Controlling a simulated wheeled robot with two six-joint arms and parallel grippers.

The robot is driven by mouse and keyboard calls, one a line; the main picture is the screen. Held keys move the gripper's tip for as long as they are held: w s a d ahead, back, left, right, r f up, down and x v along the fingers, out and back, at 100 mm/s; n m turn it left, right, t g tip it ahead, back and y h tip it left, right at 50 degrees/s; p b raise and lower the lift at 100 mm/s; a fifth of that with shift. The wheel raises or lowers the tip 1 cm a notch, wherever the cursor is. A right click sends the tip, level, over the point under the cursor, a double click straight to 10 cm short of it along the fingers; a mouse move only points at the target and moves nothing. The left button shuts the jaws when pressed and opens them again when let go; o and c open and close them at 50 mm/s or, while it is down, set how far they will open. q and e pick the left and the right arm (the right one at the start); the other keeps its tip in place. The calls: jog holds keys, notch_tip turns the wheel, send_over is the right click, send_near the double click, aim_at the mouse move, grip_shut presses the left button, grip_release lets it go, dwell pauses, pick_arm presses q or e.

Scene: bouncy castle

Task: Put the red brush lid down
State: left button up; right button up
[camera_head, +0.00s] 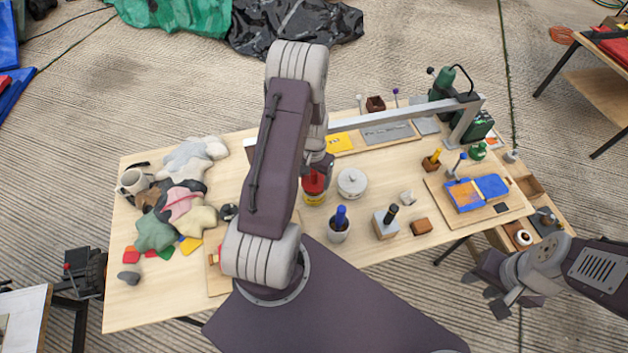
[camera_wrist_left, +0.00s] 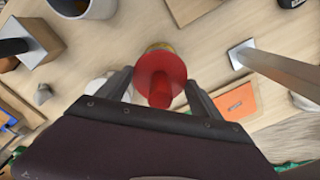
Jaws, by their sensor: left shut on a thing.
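The red brush lid (camera_head: 313,181) is a red disc with a red handle. It sits over or just above a yellow pot (camera_head: 314,198) near the middle of the table. In the left wrist view the red brush lid (camera_wrist_left: 160,72) is between the two fingers of my left gripper (camera_wrist_left: 160,92), which is shut on its handle. The lid hides most of the pot, so I cannot tell whether they touch. In the head view my left gripper (camera_head: 322,170) is partly hidden by my arm. My right gripper (camera_head: 492,290) is open and empty off the table's front right edge.
A white lidded pot (camera_head: 351,182) stands right of the yellow pot. A cup with a blue brush (camera_head: 339,230) stands in front. A grey metal beam (camera_head: 405,113) spans the back. Cloths (camera_head: 182,205) lie at left. Bare wood (camera_head: 380,260) shows along the front edge.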

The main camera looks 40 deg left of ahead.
aim_at(314, 182)
pick_arm(q)
jog(key=shift+f, duration=1.6)
jog(key=o, duration=1.5)
jog(key=shift+c, duration=0.2)
notch_tip(314, 182, up, 12)
jog(key=shift+r+b, duration=0.2)
jog(key=shift+b, duration=0.15)
jog(key=s+d+r, duration=0.3)
jog(key=s+d, duration=0.1)
jog(key=d, duration=0.3)
jog(key=s+d+r+m+t, duration=0.1)
jog(key=s+d+r, duration=0.3)
jog(key=d, duration=0.3)
jog(key=shift+s, duration=0.7)
